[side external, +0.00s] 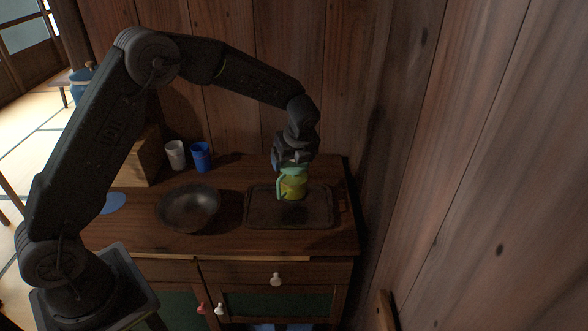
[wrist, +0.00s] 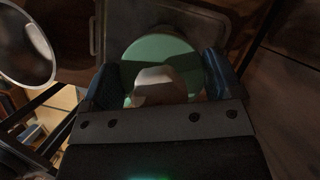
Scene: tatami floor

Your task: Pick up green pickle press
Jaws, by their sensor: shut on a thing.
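The green pickle press (side external: 293,187) has a pale green top and handle and a yellowish-green body. In the side view it is upright over the dark tray (side external: 257,217) at the right of the cabinet top. I cannot tell whether its base touches the tray. My gripper (side external: 292,165) is above it, pointing down, with its fingers at the press's top. In the wrist view the round green top (wrist: 160,58) lies between the two dark blue fingers (wrist: 160,80), which are shut on it. The lower body is hidden there.
A dark round bowl (side external: 189,208) stands left of the tray. A white cup (side external: 175,155) and a blue cup (side external: 201,157) stand behind it, beside a wooden box (side external: 143,155). A blue disc (side external: 112,203) lies at the left. Wooden walls (side external: 420,150) rise close behind and right.

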